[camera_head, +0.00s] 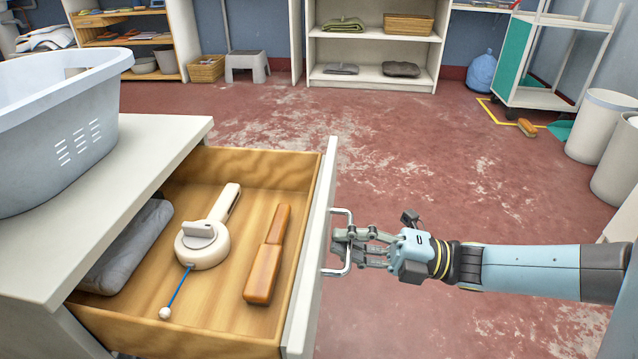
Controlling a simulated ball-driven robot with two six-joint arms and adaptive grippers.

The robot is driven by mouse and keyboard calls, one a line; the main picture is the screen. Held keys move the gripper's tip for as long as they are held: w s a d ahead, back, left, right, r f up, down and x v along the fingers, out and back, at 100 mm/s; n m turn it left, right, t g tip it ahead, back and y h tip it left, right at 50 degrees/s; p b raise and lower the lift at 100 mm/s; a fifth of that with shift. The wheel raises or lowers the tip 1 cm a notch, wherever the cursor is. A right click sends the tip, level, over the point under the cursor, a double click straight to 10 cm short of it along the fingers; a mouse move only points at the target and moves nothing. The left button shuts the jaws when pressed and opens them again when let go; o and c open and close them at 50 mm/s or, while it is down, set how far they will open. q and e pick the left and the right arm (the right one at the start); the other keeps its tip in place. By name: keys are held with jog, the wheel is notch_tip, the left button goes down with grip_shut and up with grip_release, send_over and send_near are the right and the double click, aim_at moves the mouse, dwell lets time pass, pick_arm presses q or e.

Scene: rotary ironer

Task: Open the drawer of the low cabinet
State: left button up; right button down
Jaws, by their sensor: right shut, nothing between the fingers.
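The low cabinet (150,145) is at the left, with a white top. Its drawer (312,245) is pulled well out, and its wooden inside shows. In the drawer lie a grey folded cloth (125,248), a cream device (205,240) with a blue cord ending in a white ball, and a brown wooden-handled brush-like object (267,255). My right gripper (345,247) comes from the right with its fingertips at the metal handle (340,270) on the drawer front. The fingers look shut and overlap the handle bar, with nothing clearly gripped. My left gripper is out of view.
A grey laundry basket (60,130) stands on the cabinet top. The red floor (430,160) right of the drawer is mostly clear. Shelves (375,50) stand at the back, a white cart (545,95) at the back right, and pale bins (600,125) at the right edge.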

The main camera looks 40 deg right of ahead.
jog(key=shift+s+d, duration=0.35)
jog(key=shift+s, duration=0.15)
jog(key=c, duration=2)
grip_release()
jog(key=shift+f, duration=0.1)
jog(key=o, duration=0.6)
jog(key=v, duration=1.2)
jog(key=shift+w, duration=0.1)
